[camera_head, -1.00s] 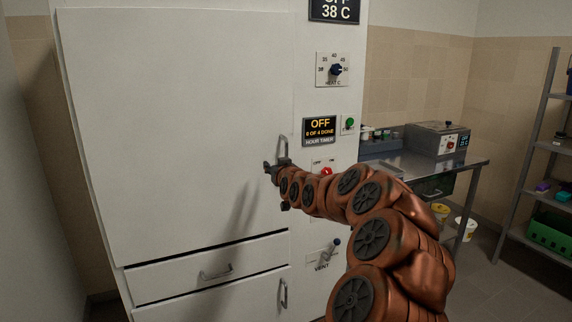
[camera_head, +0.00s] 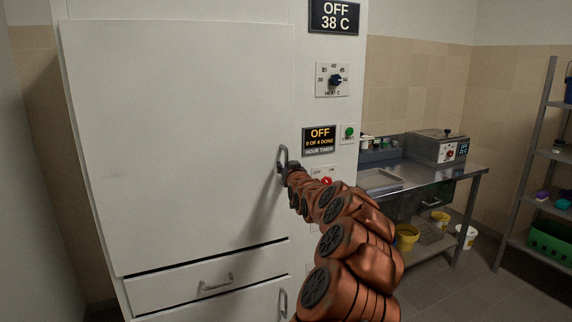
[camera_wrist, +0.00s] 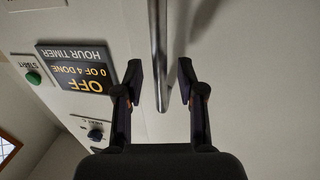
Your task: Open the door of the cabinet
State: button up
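The cabinet's large white upper door (camera_head: 175,135) looks closed, flush with the front. Its upright metal bar handle (camera_head: 282,154) is near the door's right edge. My gripper (camera_head: 284,169) is at the lower part of this handle in the head view, partly hidden by my arm. In the wrist view, my gripper (camera_wrist: 161,76) is open, with one finger on each side of the handle bar (camera_wrist: 159,45). Gaps show between the bar and both fingers, so it is not gripped.
A panel with the hour timer display (camera_head: 320,139), green start button (camera_head: 348,132) and heat knob (camera_head: 335,79) is right of the door. Below the door is a drawer (camera_head: 165,289). A metal table (camera_head: 430,176) and a shelf rack (camera_head: 545,155) stand to the right.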

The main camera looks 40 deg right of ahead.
jog(key=shift+w+d+r, duration=0.1)
jog(key=shift+w+d, duration=0.2)
jog(key=shift+w, duration=0.2)
grip_shut()
dwell(0.6)
